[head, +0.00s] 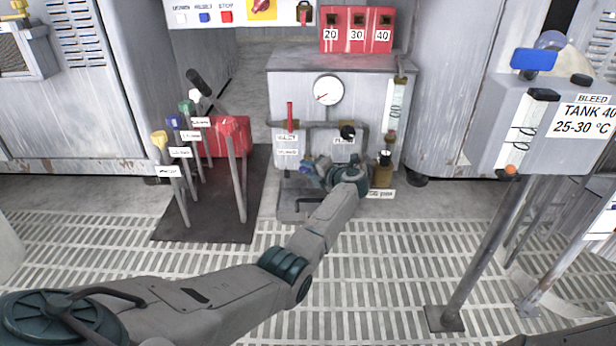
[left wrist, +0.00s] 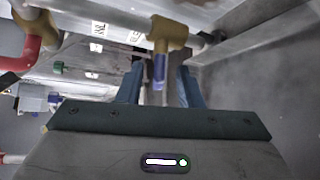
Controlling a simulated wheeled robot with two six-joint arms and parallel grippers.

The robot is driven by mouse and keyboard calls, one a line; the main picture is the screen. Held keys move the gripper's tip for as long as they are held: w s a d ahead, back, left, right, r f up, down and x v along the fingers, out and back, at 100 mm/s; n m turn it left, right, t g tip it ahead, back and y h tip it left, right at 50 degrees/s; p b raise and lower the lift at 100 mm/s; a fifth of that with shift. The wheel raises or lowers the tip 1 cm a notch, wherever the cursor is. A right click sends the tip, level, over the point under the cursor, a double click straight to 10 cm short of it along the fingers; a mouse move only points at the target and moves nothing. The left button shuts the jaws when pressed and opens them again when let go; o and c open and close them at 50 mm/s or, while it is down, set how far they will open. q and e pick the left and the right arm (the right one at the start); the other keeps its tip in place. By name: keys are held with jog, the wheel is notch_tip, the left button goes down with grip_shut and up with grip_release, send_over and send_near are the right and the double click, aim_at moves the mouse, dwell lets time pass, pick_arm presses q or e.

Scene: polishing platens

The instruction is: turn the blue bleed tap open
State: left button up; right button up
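The blue tap handle (left wrist: 160,72) shows in the left wrist view, hanging from a brass-coloured fitting (left wrist: 165,33) on a pale pipe. My left gripper (head: 318,171) is low in front of the grey cabinet in the head view. In the left wrist view its two blue-grey fingers stand apart, one on each side of the handle, with gaps showing. I see no contact. In the head view the gripper and wrist cover most of that spot, and the small blue patch there is too small to identify. My right gripper is out of view.
The grey cabinet (head: 285,85) carries a round gauge (head: 328,90), a red lever (head: 290,116) and a black knob (head: 348,131) close above my wrist. Coloured levers stand on a dark plate (head: 175,228) to the left. A sign post (head: 480,255) stands right.

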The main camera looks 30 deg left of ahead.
pick_arm(q)
jog(key=shift+w+a+f, duration=0.15)
jog(key=shift+a, duration=0.4)
